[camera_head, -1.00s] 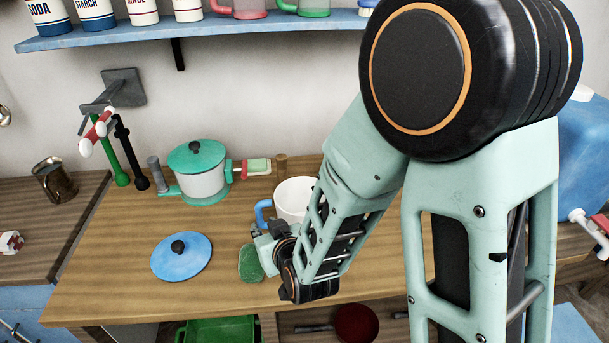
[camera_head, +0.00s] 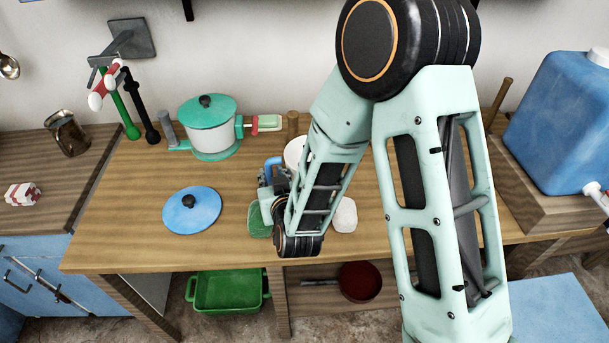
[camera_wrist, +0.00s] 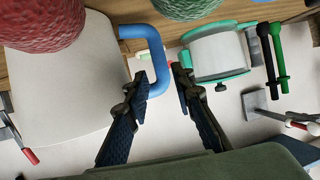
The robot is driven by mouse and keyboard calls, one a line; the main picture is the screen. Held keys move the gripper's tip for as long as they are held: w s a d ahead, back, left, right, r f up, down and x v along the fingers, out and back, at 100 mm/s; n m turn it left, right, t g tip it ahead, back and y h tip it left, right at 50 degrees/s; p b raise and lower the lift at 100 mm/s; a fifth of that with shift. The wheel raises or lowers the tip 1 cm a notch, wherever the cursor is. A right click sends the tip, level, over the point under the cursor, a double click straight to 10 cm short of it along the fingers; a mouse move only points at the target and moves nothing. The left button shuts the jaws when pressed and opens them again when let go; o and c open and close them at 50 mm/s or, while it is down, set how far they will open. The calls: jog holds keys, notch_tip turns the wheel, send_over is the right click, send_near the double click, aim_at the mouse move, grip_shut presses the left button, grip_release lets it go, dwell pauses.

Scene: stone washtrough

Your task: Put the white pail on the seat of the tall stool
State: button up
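A white vessel with a blue side handle, which I take for the white pail (camera_head: 296,152), stands on the wooden counter, partly hidden behind my forearm. In the wrist view the pail (camera_wrist: 70,95) fills the left side. Its blue handle reaches between the fingers of my gripper (camera_wrist: 160,85). The fingers are apart, one on each side of the handle, and I cannot tell whether they touch it. In the head view my gripper (camera_head: 268,185) is low at the pail's left. No tall stool is clearly identifiable; a flat blue surface (camera_head: 560,310) shows at lower right.
A red textured thing (camera_wrist: 40,20) shows beside the pail. A blue water container (camera_head: 565,125) stands at right.

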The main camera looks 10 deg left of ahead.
aim_at(269, 171)
jog(key=shift+p+x, duration=0.4)
jog(key=shift+x, duration=2.25)
jog(key=shift+s+a+f, duration=0.1)
grip_shut()
